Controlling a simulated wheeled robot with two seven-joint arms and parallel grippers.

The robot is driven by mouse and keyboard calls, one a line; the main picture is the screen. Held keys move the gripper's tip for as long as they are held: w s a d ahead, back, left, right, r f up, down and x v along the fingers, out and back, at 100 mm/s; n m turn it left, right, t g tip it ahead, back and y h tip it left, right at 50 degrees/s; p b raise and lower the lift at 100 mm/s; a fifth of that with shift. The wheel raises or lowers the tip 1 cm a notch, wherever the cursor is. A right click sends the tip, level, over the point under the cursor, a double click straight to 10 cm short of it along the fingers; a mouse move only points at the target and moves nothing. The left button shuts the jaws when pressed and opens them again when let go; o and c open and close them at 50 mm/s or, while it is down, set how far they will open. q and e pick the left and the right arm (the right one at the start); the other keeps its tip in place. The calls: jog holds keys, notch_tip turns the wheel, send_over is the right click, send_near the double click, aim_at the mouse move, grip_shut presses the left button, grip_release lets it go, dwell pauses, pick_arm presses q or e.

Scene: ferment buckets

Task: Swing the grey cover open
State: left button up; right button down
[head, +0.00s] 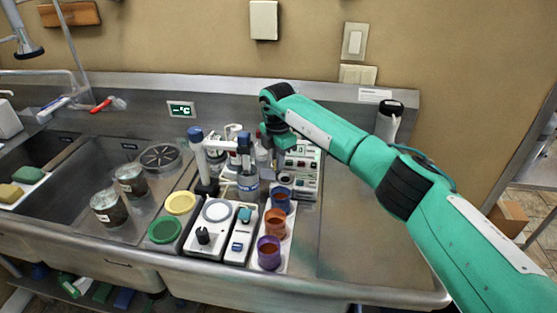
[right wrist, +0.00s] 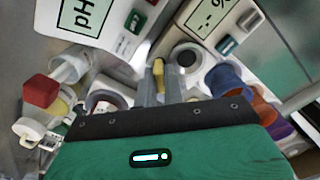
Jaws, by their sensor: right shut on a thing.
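My right gripper (head: 268,156) is at the back of the sink counter, low among the bench instruments, and my own teal arm partly hides it. In the right wrist view its grey fingers (right wrist: 159,88) are closed together, with a small yellow piece (right wrist: 159,66) showing at their tips. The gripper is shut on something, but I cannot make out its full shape. I cannot clearly pick out the grey cover; it may be hidden by the gripper or the instruments. My left gripper is not in view.
An instrument panel (head: 304,158) stands just right of the gripper. Orange, blue and purple cups (head: 276,224) stand in front, beside a white stirrer (head: 208,240) and green and yellow lids (head: 165,230). Two jars (head: 109,208) are at left. The counter at right is bare.

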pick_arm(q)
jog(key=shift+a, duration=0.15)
pick_arm(e)
jog(key=c, duration=1.5)
grip_release()
